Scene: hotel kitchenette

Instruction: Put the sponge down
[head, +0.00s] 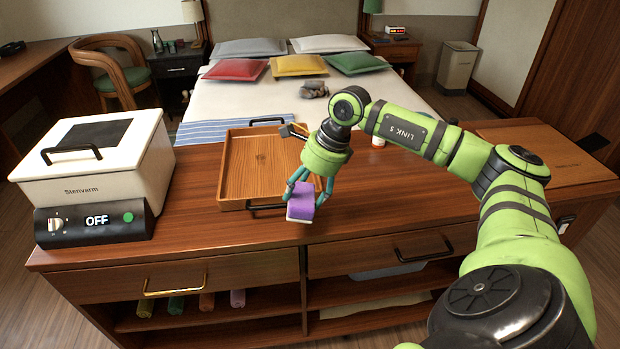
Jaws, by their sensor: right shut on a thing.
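The sponge (301,202) is purple with a paler lower end. It shows in the head view near the front edge of the wooden counter (195,220). My right gripper (301,190) points down and is shut on the sponge, with its teal fingers on either side. The sponge is in front of the right part of the wooden tray's near side. Whether its lower end touches the counter is hard to tell. My left gripper is not in view.
An empty wooden tray (232,170) with dark handles lies behind the sponge. A white Stenvarm warmer (140,158) reading OFF stands at the left. A brown board (560,160) lies at the right. Counter between tray and warmer is clear. A bed (240,100) stands behind.

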